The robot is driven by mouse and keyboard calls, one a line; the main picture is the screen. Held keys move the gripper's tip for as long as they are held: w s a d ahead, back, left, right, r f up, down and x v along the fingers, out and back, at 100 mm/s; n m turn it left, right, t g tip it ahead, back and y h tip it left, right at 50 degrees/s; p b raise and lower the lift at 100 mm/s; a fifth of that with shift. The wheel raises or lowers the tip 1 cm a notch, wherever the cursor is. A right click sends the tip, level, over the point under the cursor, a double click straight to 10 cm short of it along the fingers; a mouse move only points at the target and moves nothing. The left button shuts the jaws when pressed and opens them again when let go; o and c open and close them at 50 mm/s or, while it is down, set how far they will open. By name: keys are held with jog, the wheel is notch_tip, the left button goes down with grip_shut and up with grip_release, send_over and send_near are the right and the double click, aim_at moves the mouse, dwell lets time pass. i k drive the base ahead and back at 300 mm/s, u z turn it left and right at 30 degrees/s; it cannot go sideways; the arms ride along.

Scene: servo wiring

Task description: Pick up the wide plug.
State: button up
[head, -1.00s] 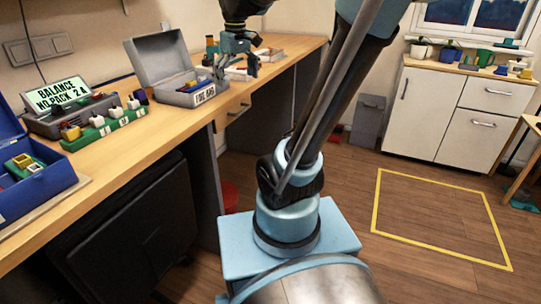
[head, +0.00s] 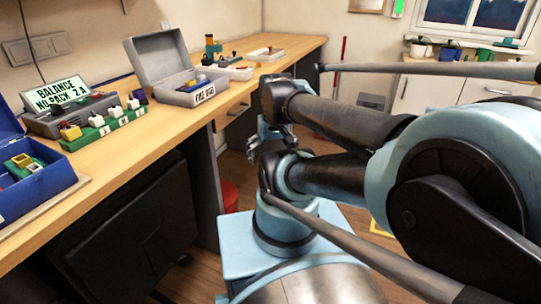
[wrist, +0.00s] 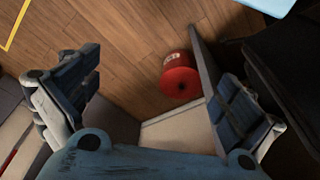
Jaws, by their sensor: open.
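I cannot tell which part is the wide plug. A green strip (head: 105,132) on the bench at left carries several small white plugs (head: 97,119) and a yellow block (head: 70,132). A blue box (head: 40,190) at the front left holds a small yellow-and-green part (head: 22,161). My gripper (head: 268,142) is low, beyond the bench's front edge and partly hidden by my arm. In the wrist view my gripper (wrist: 158,70) is open, with nothing between its fingers. It faces the floor.
An open grey case (head: 205,92) stands on the bench, with white trays (head: 266,54) farther back. A sign (head: 55,95) stands behind the green strip. A red bin (head: 229,196) is on the floor; the wrist view shows it below the gripper (wrist: 180,82). A white cabinet (head: 420,95) stands at back right.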

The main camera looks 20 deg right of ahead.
aim_at(133, 104)
jog(key=u, duration=1.05)
jog(key=k, duration=0.5)
jog(key=u, duration=0.1)
